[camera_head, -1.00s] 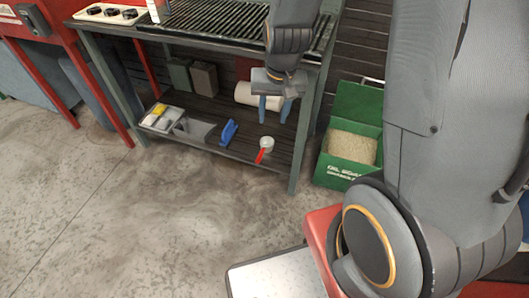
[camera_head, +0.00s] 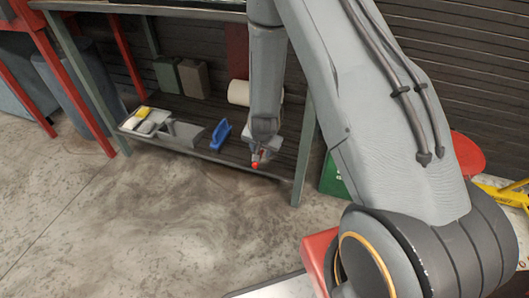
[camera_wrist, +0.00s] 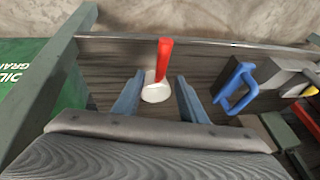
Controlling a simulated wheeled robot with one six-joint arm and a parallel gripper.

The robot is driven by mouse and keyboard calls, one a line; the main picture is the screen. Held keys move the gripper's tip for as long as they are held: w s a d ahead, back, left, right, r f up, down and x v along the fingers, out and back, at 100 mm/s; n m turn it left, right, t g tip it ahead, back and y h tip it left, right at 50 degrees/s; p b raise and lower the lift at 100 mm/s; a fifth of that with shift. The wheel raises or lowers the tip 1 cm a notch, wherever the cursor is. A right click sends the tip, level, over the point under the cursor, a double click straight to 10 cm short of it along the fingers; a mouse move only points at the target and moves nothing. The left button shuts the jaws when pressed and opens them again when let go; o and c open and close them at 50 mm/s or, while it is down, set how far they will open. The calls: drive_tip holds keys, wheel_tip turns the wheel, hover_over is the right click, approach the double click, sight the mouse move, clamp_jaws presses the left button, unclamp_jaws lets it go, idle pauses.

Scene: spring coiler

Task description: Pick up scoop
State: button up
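The scoop has a red handle and a white round cup. In the wrist view the scoop (camera_wrist: 156,92) lies on the dark lower shelf (camera_wrist: 110,62), its handle pointing to the shelf's edge. My gripper (camera_wrist: 159,78) is open, with one blue finger on each side of the scoop and a gap visible on both sides. In the head view my gripper (camera_head: 262,153) points down at the shelf and hides most of the scoop. Only the red handle end (camera_head: 255,165) shows clearly there.
A blue handled tool (camera_head: 220,135) lies left of the scoop. A grey tray (camera_head: 150,122) with yellow and white items sits further left. A paper roll (camera_head: 238,92) is behind my gripper. A green box (camera_wrist: 45,95) stands beside the table leg (camera_head: 303,155).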

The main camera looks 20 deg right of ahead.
drive_tip(key=b+x, duration=0.3)
drive_tip(key=x, duration=0.3)
drive_tip(key=shift+w+f, duration=0.15)
drive_tip(key=shift+f, duration=0.25)
drive_tip(key=shift+c, duration=0.2)
drive_tip(key=shift+r, duration=0.1)
clamp_jaws()
